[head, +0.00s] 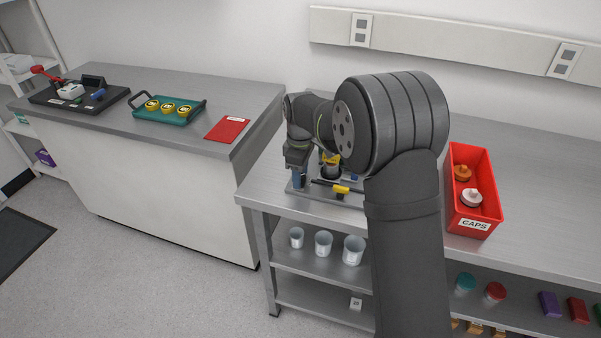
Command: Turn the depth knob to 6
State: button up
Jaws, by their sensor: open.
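My gripper (298,176) points down at the left part of a grey device plate (314,190) on the steel bench, and is small and partly dark in this view. I take it as open, with nothing clearly held. A blue part shows at its lower end; I cannot tell whether it is a finger or a part of the device. The device also carries a black and yellow part (331,160) and a dark bar with a yellow piece (341,189). My arm hides the device's right side. I cannot make out the depth knob or any number on it.
A red CAPS bin (485,222) holding an orange and a white cap stands right of my arm. On the left counter are a teal tray (168,121) with yellow round items, a red sheet (228,129) and a black tray (112,101). Clear cups sit on the shelf below.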

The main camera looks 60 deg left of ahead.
jog(key=shift+c, duration=0.2)
jog(key=c, duration=1)
jog(key=shift+o, duration=0.2)
jog(key=shift+m, duration=2.9)
jog(key=o, duration=1)
